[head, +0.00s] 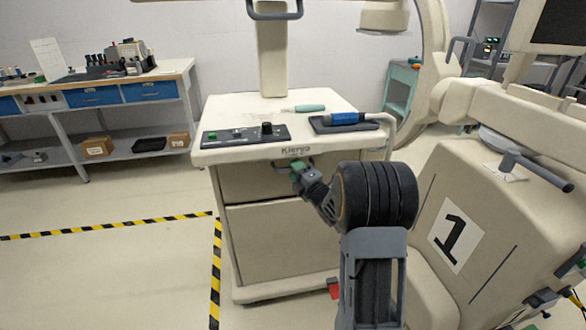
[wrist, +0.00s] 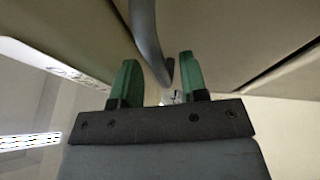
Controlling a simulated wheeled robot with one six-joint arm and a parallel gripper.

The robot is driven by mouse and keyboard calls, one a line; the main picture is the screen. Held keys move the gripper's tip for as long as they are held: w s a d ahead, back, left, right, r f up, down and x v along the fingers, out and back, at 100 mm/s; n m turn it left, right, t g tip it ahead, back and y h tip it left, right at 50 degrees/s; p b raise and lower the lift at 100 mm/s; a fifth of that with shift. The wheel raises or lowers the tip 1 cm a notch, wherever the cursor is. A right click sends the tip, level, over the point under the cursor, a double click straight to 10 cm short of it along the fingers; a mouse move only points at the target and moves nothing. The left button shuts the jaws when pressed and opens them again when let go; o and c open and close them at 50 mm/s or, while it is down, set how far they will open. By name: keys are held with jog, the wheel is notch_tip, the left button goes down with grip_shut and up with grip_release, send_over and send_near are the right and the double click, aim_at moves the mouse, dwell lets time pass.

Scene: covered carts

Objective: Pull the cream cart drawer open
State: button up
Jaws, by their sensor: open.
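The cream cart (head: 222,150) stands in the middle of the head view, with an upper drawer (head: 238,188) under its top and a larger lower panel (head: 275,245). The upper drawer looks flush with the cart front. Its grey handle (head: 277,166) is partly hidden by my gripper (head: 297,167), which is at the handle. In the wrist view, the curved grey handle (wrist: 148,40) runs down between the two green fingers of my gripper (wrist: 157,78). The fingers are open, with gaps beside the bar. My arm hides the right part of the drawer front.
A black control panel (head: 245,135), a blue-handled tool (head: 345,118) and a teal-handled tool (head: 308,108) lie on the cart top. A cream machine marked 1 (head: 456,240) stands close on the right. A workbench (head: 120,95) is at the back left. Floor left of the cart is clear.

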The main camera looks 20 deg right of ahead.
jog(key=shift+w+a+r, duration=0.1)
jog(key=shift+w+a, duration=0.1)
jog(key=shift+w, duration=0.5)
jog(key=shift+c, duration=0.5)
grip_shut()
